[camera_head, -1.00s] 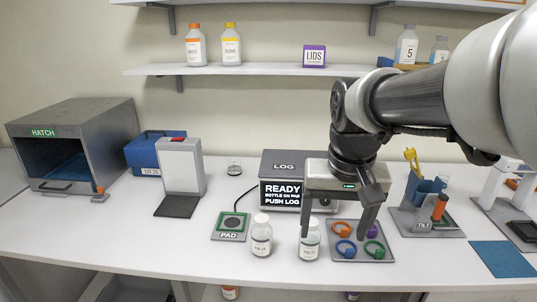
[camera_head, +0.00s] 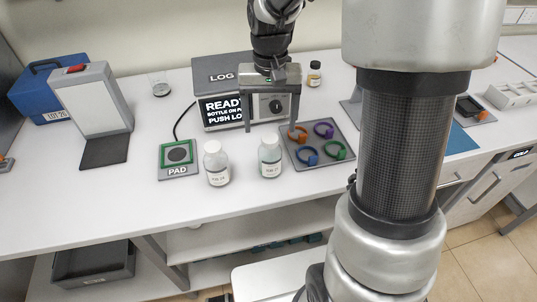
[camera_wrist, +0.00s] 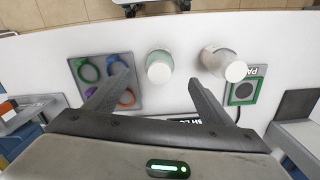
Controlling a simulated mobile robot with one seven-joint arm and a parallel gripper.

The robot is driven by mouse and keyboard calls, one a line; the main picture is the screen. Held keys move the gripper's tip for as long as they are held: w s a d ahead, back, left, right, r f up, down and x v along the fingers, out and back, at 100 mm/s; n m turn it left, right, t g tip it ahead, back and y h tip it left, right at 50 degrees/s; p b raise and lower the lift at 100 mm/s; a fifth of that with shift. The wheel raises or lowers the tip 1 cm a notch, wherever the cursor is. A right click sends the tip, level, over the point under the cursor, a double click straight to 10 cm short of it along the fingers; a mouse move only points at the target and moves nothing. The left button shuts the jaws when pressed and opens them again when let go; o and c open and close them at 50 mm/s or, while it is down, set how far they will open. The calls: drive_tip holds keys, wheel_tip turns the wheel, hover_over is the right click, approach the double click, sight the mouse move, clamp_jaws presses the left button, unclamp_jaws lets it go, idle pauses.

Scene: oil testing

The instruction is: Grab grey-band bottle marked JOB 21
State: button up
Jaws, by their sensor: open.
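Two white-capped bottles stand upright on the white counter: a left bottle (camera_head: 217,166) and a right bottle (camera_head: 270,157). Their labels are too small to read for certain, and I cannot tell which has a grey band. The right bottle looks greenish near its neck. My gripper (camera_head: 270,127) is open and empty, fingers pointing down, above and behind the right bottle. In the wrist view the right bottle (camera_wrist: 159,68) shows between and just beyond my open fingertips. The left bottle (camera_wrist: 225,64) lies outside them, to the right.
A tray with coloured rings (camera_head: 322,145) lies close to the right bottle. The green-framed pad (camera_head: 178,171) lies left of the bottles. The LOG box (camera_head: 222,75) stands behind. My arm hides part of the counter at right. The front counter is clear.

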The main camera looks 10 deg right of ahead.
sight(270, 139)
wheel_tip(270, 139, down, 5)
drive_tip(key=shift+r, duration=0.1)
drive_tip(key=shift+w+d+f, duration=0.1)
drive_tip(key=shift+w+f, duration=0.1)
drive_tip(key=shift+f, duration=1.2)
drive_tip(key=shift+w+f, duration=0.2)
drive_tip(key=shift+f, duration=1.15)
drive_tip(key=shift+r, duration=0.1)
drive_tip(key=c, duration=1.5)
